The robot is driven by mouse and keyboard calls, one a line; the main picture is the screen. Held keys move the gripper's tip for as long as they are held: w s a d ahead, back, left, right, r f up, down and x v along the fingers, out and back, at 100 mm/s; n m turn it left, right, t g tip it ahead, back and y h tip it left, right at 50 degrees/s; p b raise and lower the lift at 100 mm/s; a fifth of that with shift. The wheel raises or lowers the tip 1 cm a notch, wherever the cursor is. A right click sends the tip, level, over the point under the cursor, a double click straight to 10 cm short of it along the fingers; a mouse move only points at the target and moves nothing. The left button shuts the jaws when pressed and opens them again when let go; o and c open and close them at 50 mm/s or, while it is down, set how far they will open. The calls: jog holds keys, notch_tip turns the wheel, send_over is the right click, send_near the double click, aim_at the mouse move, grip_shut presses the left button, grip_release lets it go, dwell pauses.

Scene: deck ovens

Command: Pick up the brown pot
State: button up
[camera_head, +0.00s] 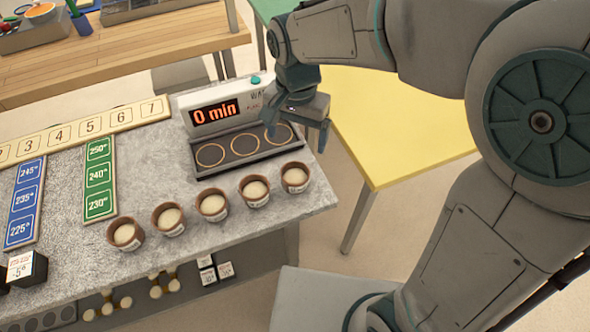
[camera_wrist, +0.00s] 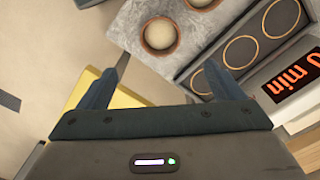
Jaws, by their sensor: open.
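Several brown pots with pale, round contents stand in a slanted row along the front of the grey stone counter. From the right they include the rightmost brown pot (camera_head: 295,178), a second pot (camera_head: 254,191) and a third (camera_head: 212,205). My gripper (camera_head: 316,137) is open and empty, up and to the right of the rightmost pot, near the counter's right end. In the wrist view my gripper (camera_wrist: 163,80) has its fingers spread, and a brown pot (camera_wrist: 160,35) shows beyond them, apart from them. Part of another pot (camera_wrist: 203,3) is cut off at the top edge.
A warmer unit with a "0 min" display (camera_head: 214,113) and three ringed spots (camera_head: 245,145) stands behind the pots. Number strip (camera_head: 60,136), green strip (camera_head: 99,178) and blue strip (camera_head: 25,203) lie on the left. A yellow table (camera_head: 400,125) is at right.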

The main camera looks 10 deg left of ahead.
aim_at(295, 173)
jog(key=f, duration=1.3)
jog(key=shift+s+a+f, duration=0.15)
jog(key=shift+s+f, duration=0.05)
jog(key=shift+f, duration=0.15)
jog(key=c, duration=1.2)
jog(key=shift+r, duration=0.1)
